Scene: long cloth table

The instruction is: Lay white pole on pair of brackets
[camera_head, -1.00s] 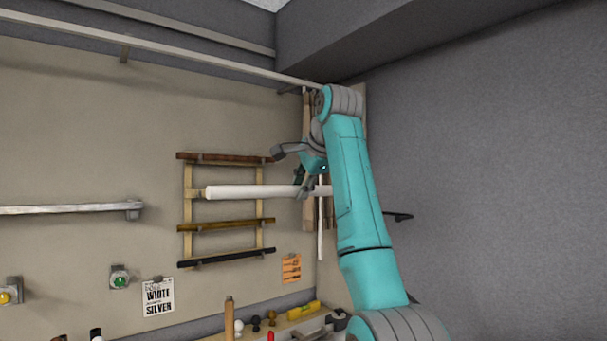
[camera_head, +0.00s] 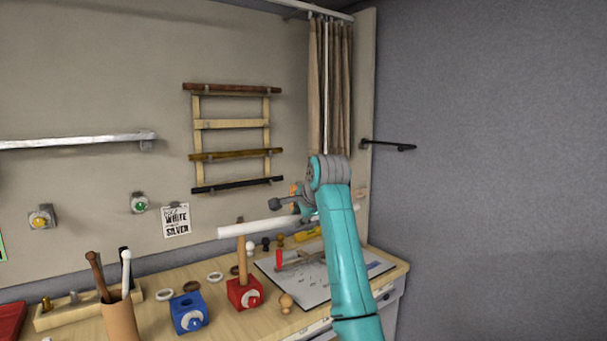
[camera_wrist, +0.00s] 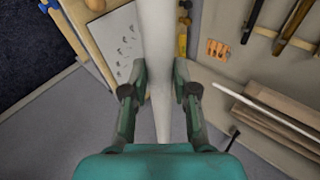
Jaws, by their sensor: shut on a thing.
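The white pole (camera_head: 250,227) is held roughly level above the table, well below the wall rack. My gripper (camera_head: 308,209) is shut on it near its right part. In the wrist view the pole (camera_wrist: 158,50) runs lengthwise between the two fingers of my gripper (camera_wrist: 158,85). The wooden rack (camera_head: 197,140) on the wall carries a brown bar (camera_head: 230,89) on top, a dark gold bar (camera_head: 235,154) and a black bar (camera_head: 236,186) below.
A silver bar (camera_head: 80,141) sits on a wall bracket at left. A sign (camera_head: 176,219) reads "WHITE" and "SILVER". The table (camera_head: 225,320) holds a red block (camera_head: 245,294), a blue block (camera_head: 188,313) and a tan cup (camera_head: 119,322). A curtain (camera_head: 330,85) hangs right of the rack.

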